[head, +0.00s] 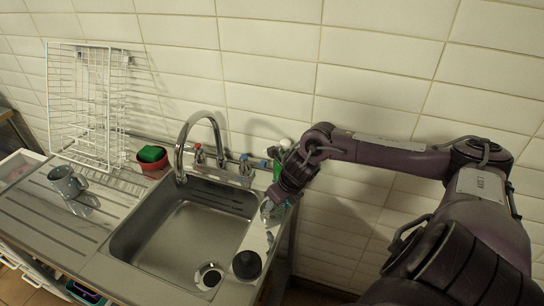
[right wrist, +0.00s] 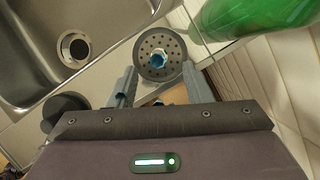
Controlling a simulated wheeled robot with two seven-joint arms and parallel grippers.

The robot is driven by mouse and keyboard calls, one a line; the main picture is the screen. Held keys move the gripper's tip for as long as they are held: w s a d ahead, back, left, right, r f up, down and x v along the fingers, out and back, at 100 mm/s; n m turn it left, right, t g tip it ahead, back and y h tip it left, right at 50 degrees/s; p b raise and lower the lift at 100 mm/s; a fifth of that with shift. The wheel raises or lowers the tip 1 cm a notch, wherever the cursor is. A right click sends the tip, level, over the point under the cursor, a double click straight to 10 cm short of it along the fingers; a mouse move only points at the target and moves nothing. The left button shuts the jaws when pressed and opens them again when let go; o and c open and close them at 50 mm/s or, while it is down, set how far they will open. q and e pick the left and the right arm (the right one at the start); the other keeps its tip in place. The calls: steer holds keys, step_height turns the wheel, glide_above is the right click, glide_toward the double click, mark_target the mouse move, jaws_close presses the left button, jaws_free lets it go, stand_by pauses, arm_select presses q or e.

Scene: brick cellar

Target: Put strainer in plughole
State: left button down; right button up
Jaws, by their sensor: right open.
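The strainer (right wrist: 152,42) is a grey perforated disc with a blue centre knob, lying on the steel rim to the right of the basin. In the head view the strainer (head: 266,212) is partly hidden by my right gripper (head: 276,199). In the right wrist view my right gripper (right wrist: 158,72) is open, its two fingers apart on either side of the strainer's near edge; I cannot tell whether they touch it. The plughole (right wrist: 74,48) is a dark round drain in the basin floor; in the head view it is at the front (head: 208,276). My left gripper is not in view.
A black round object (head: 247,264) stands on the rim in front of the strainer. A green bottle (right wrist: 255,18) is close to my right gripper. The tap (head: 182,150) arches over the sink (head: 185,235). A mug (head: 67,182) and white rack (head: 88,105) are left.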

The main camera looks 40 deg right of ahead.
steer(key=shift+w+p+x, duration=0.2)
steer(key=shift+p+x, duration=0.3)
steer(key=shift+x, duration=1.5)
steer(key=shift+r, duration=0.1)
steer(key=shift+c, duration=0.2)
jaws_close()
